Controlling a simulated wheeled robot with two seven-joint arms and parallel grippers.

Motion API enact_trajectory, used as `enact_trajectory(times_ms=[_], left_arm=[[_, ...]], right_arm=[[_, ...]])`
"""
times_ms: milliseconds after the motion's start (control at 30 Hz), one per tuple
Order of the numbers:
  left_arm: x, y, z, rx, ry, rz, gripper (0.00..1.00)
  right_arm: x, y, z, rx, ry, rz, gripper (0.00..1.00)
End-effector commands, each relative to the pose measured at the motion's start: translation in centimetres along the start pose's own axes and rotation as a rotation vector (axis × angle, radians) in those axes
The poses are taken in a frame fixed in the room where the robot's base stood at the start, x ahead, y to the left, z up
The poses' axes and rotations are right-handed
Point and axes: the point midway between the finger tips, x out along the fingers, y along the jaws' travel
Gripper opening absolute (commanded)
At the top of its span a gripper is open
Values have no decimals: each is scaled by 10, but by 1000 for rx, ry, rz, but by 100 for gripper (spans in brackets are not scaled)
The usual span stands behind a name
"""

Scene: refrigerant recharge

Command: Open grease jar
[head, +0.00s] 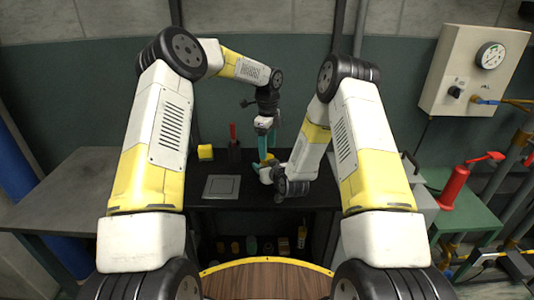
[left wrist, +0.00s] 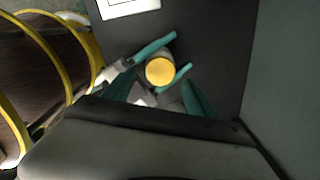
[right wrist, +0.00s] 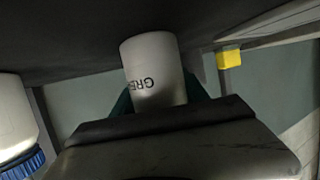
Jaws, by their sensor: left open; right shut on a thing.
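The grease jar (right wrist: 152,72) is a white cylinder with dark lettering, partly cut off, in the right wrist view. Its round yellow lid (left wrist: 160,71) is on top in the left wrist view, and a bit of yellow lid shows in the head view (head: 270,157). My right gripper (right wrist: 157,92) is shut on the jar's body, its teal fingers on either side. My left gripper (head: 264,145) points down from above the jar. Its teal fingers are open, and the lid shows between them in the left wrist view. I cannot tell whether they touch it.
A white container with a blue cap (right wrist: 14,118) shows in the right wrist view. Small items sit on a lower shelf.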

Motion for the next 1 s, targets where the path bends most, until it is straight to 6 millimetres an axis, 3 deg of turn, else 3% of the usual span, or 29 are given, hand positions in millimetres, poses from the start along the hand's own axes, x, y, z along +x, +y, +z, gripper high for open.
enact_trajectory(times_ms=[67, 133, 400, 800, 1000], left_arm=[[-8, 0, 1, -2, 0, -2, 66], [-13, 0, 1, -2, -1, -1, 53], [-44, -1, 1, -2, -1, -1, 53], [12, 0, 1, -1, 1, 2, 53], [31, 0, 1, -2, 0, 0, 53]], right_arm=[[0, 0, 0, 0, 1, 0, 0], [0, 0, 0, 0, 1, -1, 0], [0, -1, 0, 0, 1, -1, 0], [0, -1, 0, 0, 1, -1, 0], [0, 0, 0, 0, 1, -1, 0]])
